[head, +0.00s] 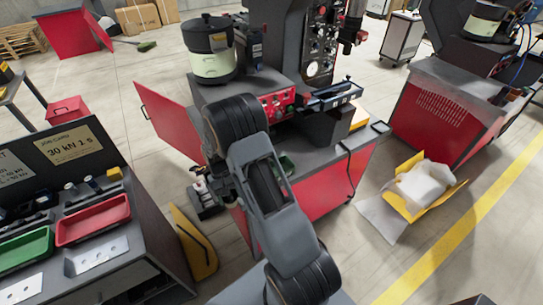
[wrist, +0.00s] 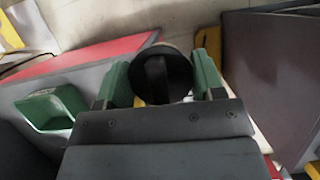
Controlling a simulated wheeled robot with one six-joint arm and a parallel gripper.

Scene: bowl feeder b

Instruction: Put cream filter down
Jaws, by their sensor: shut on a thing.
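In the wrist view my gripper (wrist: 162,85) has its two green-padded fingers on either side of a dark round thing, taken as the cream filter (wrist: 160,72). It is shut on it. In the head view my arm hides much of the area around the gripper, and I cannot make out the filter clearly.
A green tray (wrist: 50,108) lies left of the gripper on the grey top of the red cabinet (head: 335,185). A cream pot (head: 211,62) stands at the back of that cabinet. A job-card bench (head: 75,262) with red and green trays is at left. A yellow crate (head: 440,196) sits on the floor.

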